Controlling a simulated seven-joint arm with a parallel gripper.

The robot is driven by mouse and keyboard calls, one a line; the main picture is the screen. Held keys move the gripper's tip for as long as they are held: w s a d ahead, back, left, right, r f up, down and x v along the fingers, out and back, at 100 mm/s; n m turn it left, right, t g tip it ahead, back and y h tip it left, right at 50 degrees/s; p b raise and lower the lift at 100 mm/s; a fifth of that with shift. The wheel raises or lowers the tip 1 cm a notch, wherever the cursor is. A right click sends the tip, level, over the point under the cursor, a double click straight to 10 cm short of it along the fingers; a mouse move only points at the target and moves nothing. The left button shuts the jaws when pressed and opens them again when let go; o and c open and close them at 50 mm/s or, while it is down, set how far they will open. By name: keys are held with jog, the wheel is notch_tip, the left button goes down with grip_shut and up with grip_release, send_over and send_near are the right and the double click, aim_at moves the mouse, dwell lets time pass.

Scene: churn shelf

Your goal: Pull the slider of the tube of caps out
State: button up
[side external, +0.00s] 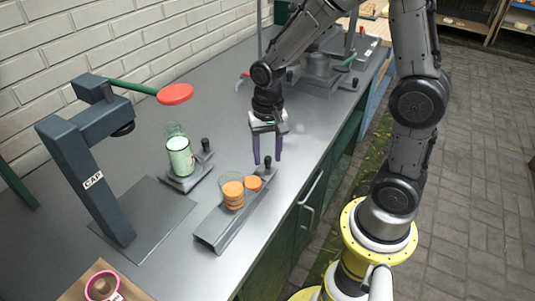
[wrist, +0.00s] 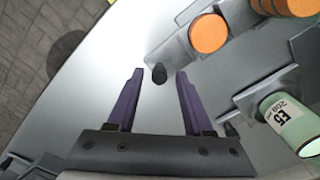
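The tube of caps (side external: 222,188) is clear and holds a stack of orange caps (side external: 233,200). It stands on a grey rail base (side external: 222,233). The slider has a black knob (side external: 267,160) at its far end, and one orange cap (side external: 253,183) lies beside the tube on the rail. The wrist view also shows the knob (wrist: 159,73) and the single cap (wrist: 208,33). My gripper (side external: 268,162) is open, with two purple fingers pointing down. In both views the knob appears between the fingertips, with gaps on either side; exact height is hard to tell.
A green-white jar (side external: 180,158) labelled E5 stands in a fixture with another black knob (side external: 205,145). A dark press marked CAP (side external: 75,160) with a red-ended lever (side external: 175,94) stands at left. The counter edge runs close on the right.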

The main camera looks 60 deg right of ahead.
dwell(0.3)
notch_tip(320, 180, up, 14)
dwell(0.5)
jog(key=shift+f, duration=0.1)
jog(key=s+a+r+n+t, duration=0.1)
jog(key=s+a+n+t, duration=0.1)
jog(key=s+n+t, duration=0.3)
jog(key=s+n, duration=0.4)
jog(key=s, duration=0.4)
jog(key=shift+s+a+t, duration=0.15)
jog(key=shift+s+t, duration=0.15)
jog(key=shift+s, duration=0.05)
